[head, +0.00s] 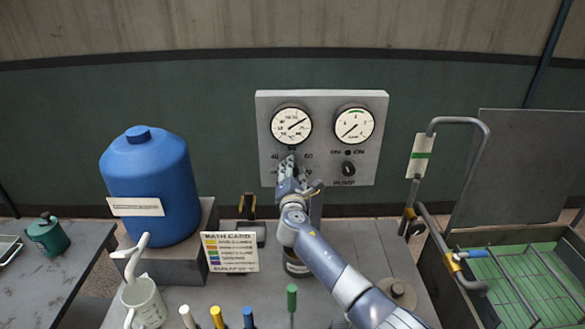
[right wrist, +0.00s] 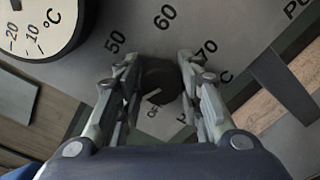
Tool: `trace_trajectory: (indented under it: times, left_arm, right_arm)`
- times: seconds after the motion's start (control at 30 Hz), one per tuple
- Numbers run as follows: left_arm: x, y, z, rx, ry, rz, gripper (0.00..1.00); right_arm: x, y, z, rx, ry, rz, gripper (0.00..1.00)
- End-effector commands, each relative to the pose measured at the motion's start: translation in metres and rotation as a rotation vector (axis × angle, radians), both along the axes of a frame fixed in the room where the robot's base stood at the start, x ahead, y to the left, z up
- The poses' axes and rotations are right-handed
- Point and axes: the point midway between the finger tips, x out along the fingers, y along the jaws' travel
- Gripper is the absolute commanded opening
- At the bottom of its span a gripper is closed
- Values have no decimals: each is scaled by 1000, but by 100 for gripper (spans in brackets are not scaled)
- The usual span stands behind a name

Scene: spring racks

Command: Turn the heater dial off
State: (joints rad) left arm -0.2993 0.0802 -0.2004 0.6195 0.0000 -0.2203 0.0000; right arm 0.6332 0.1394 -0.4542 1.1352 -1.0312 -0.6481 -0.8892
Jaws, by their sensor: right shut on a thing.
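The heater dial, a dark round knob (right wrist: 160,78), sits on the grey control panel (head: 322,97), below the left gauge. In the right wrist view, numbers 50, 60 and 70 ring it, with an OFF mark close to its lower edge. A short pale line shows on the knob, pointing towards the lower left, near OFF. My right gripper (head: 289,168) reaches up to the panel, and its fingers are shut on the dial from both sides. In the head view the gripper hides most of the dial. My left gripper is not in view.
A temperature gauge (head: 291,126) and a second gauge (head: 354,125) are above, with a pump switch (head: 348,168) to the right. A bent metal pipe (head: 440,235) rises at right.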

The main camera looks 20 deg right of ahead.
Motion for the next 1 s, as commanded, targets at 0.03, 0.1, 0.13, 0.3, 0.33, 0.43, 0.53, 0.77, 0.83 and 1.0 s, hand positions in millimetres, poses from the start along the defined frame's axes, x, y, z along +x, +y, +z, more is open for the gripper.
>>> trace_trajectory:
  times: [0.03, 0.1, 0.13, 0.3, 0.33, 0.43, 0.53, 0.77, 0.83, 1.0]
  left_arm:
    - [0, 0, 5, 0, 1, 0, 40]
    - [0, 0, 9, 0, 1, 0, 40]
    - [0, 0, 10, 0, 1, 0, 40]
    - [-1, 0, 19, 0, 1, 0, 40]
    - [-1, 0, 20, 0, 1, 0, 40]
    - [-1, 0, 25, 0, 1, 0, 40]
    - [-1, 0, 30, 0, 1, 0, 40]
    - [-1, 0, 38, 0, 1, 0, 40]
    - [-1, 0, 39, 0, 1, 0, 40]
    - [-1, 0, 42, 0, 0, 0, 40]
  right_arm:
    - [1, -2, 7, -48, 7, -3, 10]
    - [1, -2, 7, -112, 25, -4, 10]
    - [1, -2, 7, -139, 33, -4, 10]
    - [1, -2, 8, -294, 77, -4, 10]
    - [1, -2, 8, -322, 85, -4, 10]
    - [2, -1, 9, -412, 111, -4, 10]
    - [2, -1, 9, -502, 137, -5, 10]
    - [2, -1, 8, -685, 189, -5, 10]
    - [2, -1, 8, -731, 202, -6, 10]
    - [2, -1, 8, -823, 227, -8, 10]
